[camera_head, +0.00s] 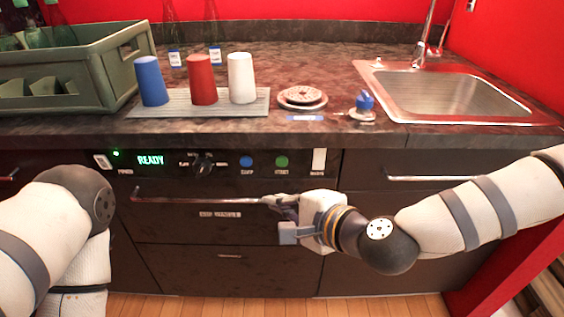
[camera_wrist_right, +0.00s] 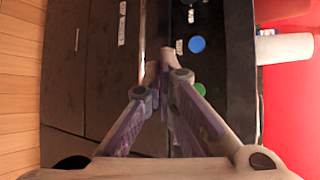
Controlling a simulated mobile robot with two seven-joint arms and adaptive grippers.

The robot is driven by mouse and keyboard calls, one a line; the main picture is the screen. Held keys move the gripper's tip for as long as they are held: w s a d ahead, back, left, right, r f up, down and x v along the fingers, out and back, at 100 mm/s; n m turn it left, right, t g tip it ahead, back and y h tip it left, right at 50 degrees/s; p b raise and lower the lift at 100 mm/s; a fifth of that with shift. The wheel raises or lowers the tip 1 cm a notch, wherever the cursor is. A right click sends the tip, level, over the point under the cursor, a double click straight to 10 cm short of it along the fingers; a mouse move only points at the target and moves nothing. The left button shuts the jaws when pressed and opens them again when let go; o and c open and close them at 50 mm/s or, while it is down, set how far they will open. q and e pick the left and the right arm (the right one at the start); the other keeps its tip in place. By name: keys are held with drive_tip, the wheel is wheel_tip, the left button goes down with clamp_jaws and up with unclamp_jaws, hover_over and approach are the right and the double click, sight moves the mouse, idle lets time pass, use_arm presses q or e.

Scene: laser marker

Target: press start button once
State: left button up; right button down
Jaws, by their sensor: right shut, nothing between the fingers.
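A dark control panel (camera_head: 218,168) runs under the counter's front edge. It carries a green button (camera_head: 281,161) and a blue button (camera_head: 246,161); their small labels are hard to read. In the right wrist view the green button (camera_wrist_right: 200,89) is partly behind a finger, and the blue button (camera_wrist_right: 197,44) is clear. A display (camera_head: 151,160) reads READY in green. My right gripper (camera_head: 268,200) is shut and empty, in front of the drawer handle and below the buttons; its fingertips show in the wrist view (camera_wrist_right: 166,52). My left gripper is out of view.
A drawer handle bar (camera_head: 190,200) runs below the panel. A black knob (camera_head: 203,162) and a white cylinder (camera_head: 319,160) flank the buttons. Above are blue (camera_head: 151,80), red (camera_head: 202,78) and white (camera_head: 241,77) cups, a green crate (camera_head: 90,65) and a sink (camera_head: 450,92).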

sight(282, 162)
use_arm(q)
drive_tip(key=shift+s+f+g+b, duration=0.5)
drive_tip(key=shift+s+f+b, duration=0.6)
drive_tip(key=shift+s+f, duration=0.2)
use_arm(e)
drive_tip(key=shift+w, duration=4.4)
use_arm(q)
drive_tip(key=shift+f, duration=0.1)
use_arm(e)
drive_tip(key=shift+w, duration=0.45)
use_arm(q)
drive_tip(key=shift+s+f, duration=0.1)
use_arm(e)
drive_tip(key=shift+w, duration=0.35)
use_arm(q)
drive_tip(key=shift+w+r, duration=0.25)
use_arm(e)
drive_tip(key=shift+s, duration=0.8)
